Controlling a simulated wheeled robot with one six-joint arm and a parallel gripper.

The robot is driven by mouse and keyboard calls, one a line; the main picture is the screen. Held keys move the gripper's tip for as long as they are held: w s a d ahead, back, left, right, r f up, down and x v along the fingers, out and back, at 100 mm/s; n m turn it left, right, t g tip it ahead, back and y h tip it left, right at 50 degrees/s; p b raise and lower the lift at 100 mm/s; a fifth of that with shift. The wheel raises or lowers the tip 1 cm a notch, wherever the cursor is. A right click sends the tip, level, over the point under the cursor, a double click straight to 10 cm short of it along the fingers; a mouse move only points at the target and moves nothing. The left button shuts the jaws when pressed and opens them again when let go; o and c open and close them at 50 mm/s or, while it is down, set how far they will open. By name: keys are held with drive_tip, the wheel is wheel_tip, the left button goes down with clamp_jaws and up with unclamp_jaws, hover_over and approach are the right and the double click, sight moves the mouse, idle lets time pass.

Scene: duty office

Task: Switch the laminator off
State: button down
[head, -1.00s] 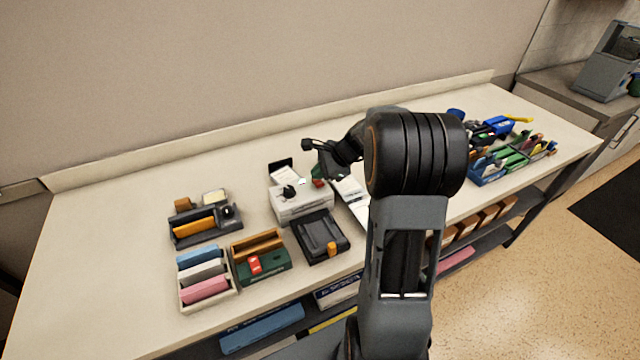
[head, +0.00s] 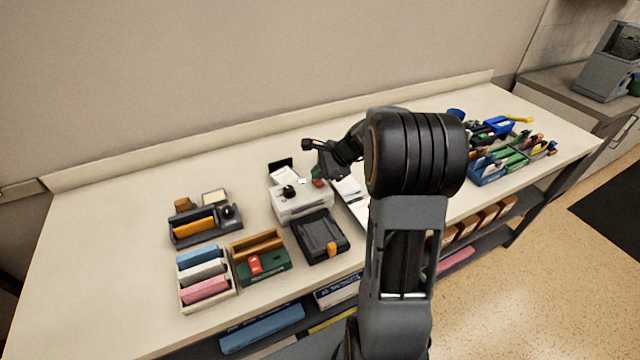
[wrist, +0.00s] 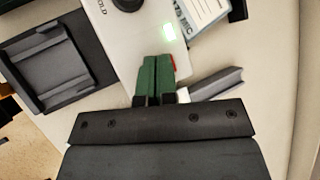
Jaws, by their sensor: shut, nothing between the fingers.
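The laminator (head: 303,205) is a pale box with a black knob (head: 289,191) on top, in the middle of the counter. In the wrist view its top (wrist: 135,40) shows a lit green indicator (wrist: 169,32). A red switch (head: 319,183) sits at its right end. In the wrist view the red switch (wrist: 173,62) shows only partly beside the fingertips, which hide the rest. My gripper (wrist: 158,62) is shut and empty, its green fingertips together, at or just above the switch. I cannot tell whether they touch it.
A black tray (head: 333,251) stands in front of the laminator. A card on a stand (head: 284,176) is behind it. Organisers with coloured blocks (head: 208,277) stand to the left, and a blue bin (head: 489,178) to the right. The counter's left end is clear.

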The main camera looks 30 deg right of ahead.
sight(318, 182)
drive_tip(key=shift+f, duration=0.15)
drive_tip(key=shift+f+b, duration=0.3)
drive_tip(key=shift+b, duration=0.05)
drive_tip(key=shift+s+f, duration=0.15)
drive_tip(key=shift+f, duration=0.2)
idle(0.7)
drive_tip(key=shift+r, duration=0.15)
drive_tip(key=shift+r+p, duration=0.45)
drive_tip(key=shift+r, duration=0.2)
drive_tip(key=shift+w+r, duration=0.1)
drive_tip(key=shift+w, duration=0.1)
drive_tip(key=r+p, duration=0.4)
drive_tip(key=r, duration=0.1)
drive_tip(key=shift+w, duration=0.4)
drive_tip(key=shift+f, duration=0.1)
idle(0.4)
